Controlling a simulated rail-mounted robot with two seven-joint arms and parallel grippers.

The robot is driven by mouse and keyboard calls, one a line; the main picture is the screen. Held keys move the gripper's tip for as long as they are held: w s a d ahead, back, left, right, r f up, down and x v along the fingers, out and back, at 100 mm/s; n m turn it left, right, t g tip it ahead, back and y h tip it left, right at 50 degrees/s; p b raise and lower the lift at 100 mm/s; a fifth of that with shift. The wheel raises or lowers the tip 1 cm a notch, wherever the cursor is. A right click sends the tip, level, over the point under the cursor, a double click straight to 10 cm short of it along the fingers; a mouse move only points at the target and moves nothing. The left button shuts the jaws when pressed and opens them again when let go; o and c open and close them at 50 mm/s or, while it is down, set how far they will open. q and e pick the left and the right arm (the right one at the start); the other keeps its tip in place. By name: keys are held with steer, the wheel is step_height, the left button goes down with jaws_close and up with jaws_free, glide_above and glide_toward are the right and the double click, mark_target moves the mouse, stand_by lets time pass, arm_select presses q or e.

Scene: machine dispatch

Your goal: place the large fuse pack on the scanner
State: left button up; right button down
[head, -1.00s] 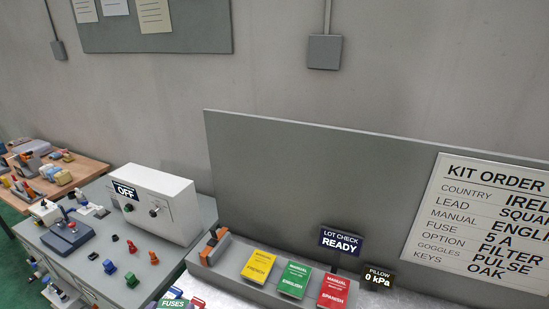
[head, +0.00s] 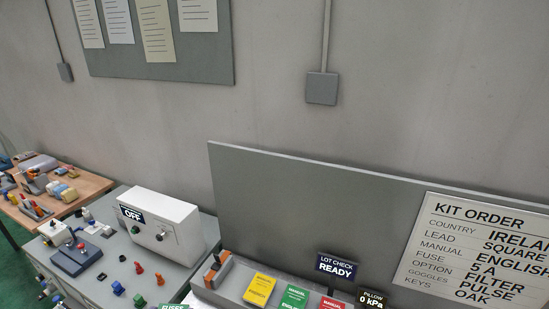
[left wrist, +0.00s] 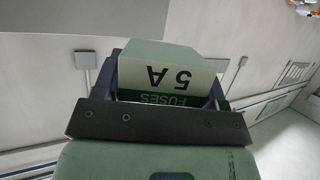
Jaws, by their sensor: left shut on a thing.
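The large fuse pack (left wrist: 165,72) is a pale box with a green band; its "5 A" and "FUSES" print is upside down in the left wrist view. My left gripper (left wrist: 167,92) is shut on it, with dark fingers at both sides. The wrist view shows walls and ceiling behind the pack. In the head view, a green "FUSES" label (head: 175,306) peeks in at the bottom edge; I cannot tell whether it is the held pack. No scanner is clearly identifiable; a "LOT CHECK READY" display (head: 337,267) stands at the bench back. My right gripper is not in view.
A white control box reading "OFF" (head: 165,225) stands on the grey left bench, with several coloured pegs before it. Yellow (head: 259,289), green (head: 294,298) and red manuals stand in a grey rack. An upright grey panel (head: 300,205) backs the bench, with a kit order board (head: 470,255).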

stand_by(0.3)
arm_select(q)
steer(key=s+d+f+m+g+h, duration=0.1)
steer(key=s+d+m+g+h, duration=0.2)
steer(key=d+m+h, duration=0.8)
steer(key=shift+w+d+f+m+g, duration=0.7)
steer(key=shift+w+d+f+g, duration=1.7)
steer(key=shift+d, duration=1.05)
step_height(320, 180, up, 10)
steer(key=w+d+n+t+y, duration=0.2)
steer(key=n+t+y, duration=0.6)
steer(key=n+y, duration=0.35)
steer(key=s+a+f+m+g+h, duration=0.1)
steer(key=a+f+m+g+h, duration=0.1)
steer(key=f+m+g+h, duration=0.3)
steer(key=s+a+f+m+g+h, duration=0.2)
steer(key=a+f+m+g+h, duration=0.1)
steer(key=f+m+g+h, duration=0.2)
steer(key=shift+s+f+m+g+h, duration=0.3)
steer(key=shift+m+g+h, duration=1.4)
steer(key=shift+m, duration=1.45)
steer(key=shift+a+t+h, duration=0.1)
steer(key=shift+t+h, duration=0.15)
steer(key=shift+t, duration=0.05)
